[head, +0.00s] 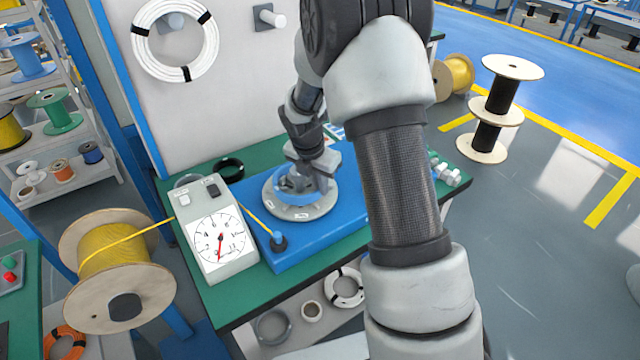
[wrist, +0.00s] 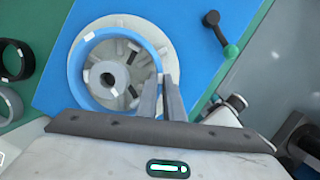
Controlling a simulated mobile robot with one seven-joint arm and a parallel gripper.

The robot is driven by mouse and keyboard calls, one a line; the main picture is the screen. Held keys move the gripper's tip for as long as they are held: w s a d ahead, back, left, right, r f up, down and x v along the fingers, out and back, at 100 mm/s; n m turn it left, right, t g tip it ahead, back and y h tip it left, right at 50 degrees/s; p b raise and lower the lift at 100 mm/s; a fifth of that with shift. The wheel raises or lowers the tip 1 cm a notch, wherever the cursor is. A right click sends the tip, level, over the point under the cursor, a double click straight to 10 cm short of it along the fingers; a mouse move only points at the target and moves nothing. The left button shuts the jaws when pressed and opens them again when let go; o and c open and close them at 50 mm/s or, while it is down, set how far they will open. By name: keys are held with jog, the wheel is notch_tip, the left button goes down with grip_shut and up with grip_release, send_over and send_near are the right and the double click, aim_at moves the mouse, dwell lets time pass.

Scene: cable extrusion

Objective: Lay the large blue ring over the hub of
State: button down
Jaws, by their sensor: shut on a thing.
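The large blue ring (wrist: 73,72) surrounds the grey hub (wrist: 94,76) in the wrist view, with the hub left of the ring's middle clear of its band. Beneath is a round pale grey disc (wrist: 128,21) with dark slots, on a blue plate. In the head view the ring (head: 284,187) shows over the disc (head: 290,214), partly hidden by my gripper (head: 318,178). My gripper (wrist: 164,88) is shut on the right side of the ring's band. I cannot tell whether the ring rests on the disc or is held slightly above it.
A gauge box (head: 218,240) stands left of the disc, with a yellow cable running from a spool (head: 115,262). A dark ring (head: 229,168) lies on the green bench behind.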

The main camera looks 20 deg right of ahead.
dwell(0.3)
jog(key=c, duration=1.8)
grip_release()
notch_tip(320, 180, up, 8)
jog(key=p, duration=0.7)
